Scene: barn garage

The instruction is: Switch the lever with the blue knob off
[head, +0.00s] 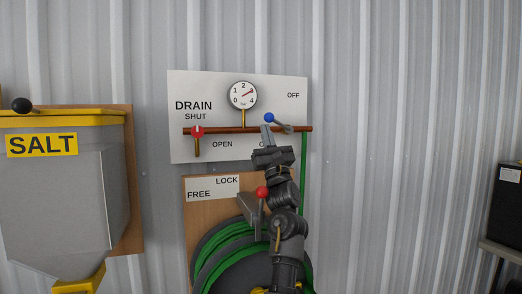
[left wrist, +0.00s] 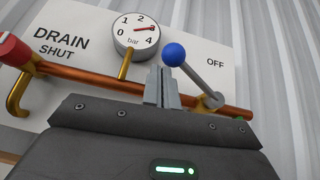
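The lever with the blue knob (head: 269,118) is on the right part of a copper pipe on the drain board. Its grey rod slants up and left from its pivot, with the knob at the upper end; the knob also shows in the left wrist view (left wrist: 174,54). An OFF label (head: 293,95) is printed above and right of the pivot. My left gripper (head: 266,132) is just below and left of the knob. Its fingers (left wrist: 163,88) are together with nothing visible between them. I cannot tell whether they touch the lever. My right gripper is not in view.
A pressure gauge (head: 242,95) stands above the pipe (head: 225,130). A red drain valve (head: 197,132) is at its left. Below are a red-knobbed lever (head: 262,192) and a green hose reel (head: 222,250). A salt bin (head: 62,190) hangs at left.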

